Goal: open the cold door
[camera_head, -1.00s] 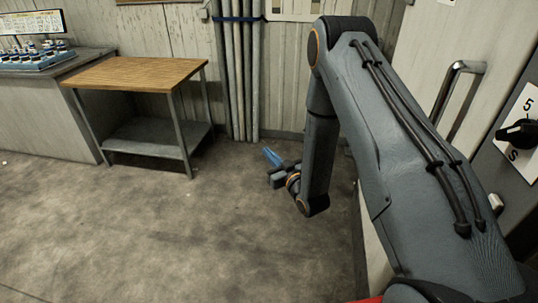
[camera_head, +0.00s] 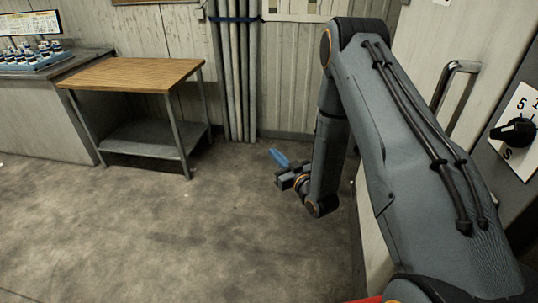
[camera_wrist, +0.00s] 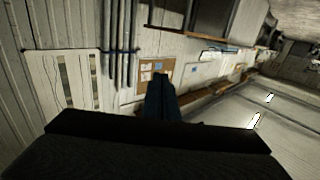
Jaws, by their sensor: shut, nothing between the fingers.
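The cold door (camera_head: 418,75) is the pale panel at the right of the head view, partly hidden behind my arm. Its metal bar handle (camera_head: 455,95) stands out from the door to the right of my arm. The door looks closed. My gripper (camera_head: 279,158), with blue fingers, is shut and empty over the floor, to the left of the door and well apart from the handle. In the wrist view the fingers (camera_wrist: 159,97) point towards a wall with pipes and a notice board; the handle is not seen there.
A dark dial (camera_head: 514,132) on a grey panel sits right of the handle. A wood-topped table (camera_head: 135,73) with a lower shelf stands at the back left, by a grey counter (camera_head: 45,110). Vertical pipes (camera_head: 235,80) run up the back wall. The floor (camera_head: 180,230) at left is clear.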

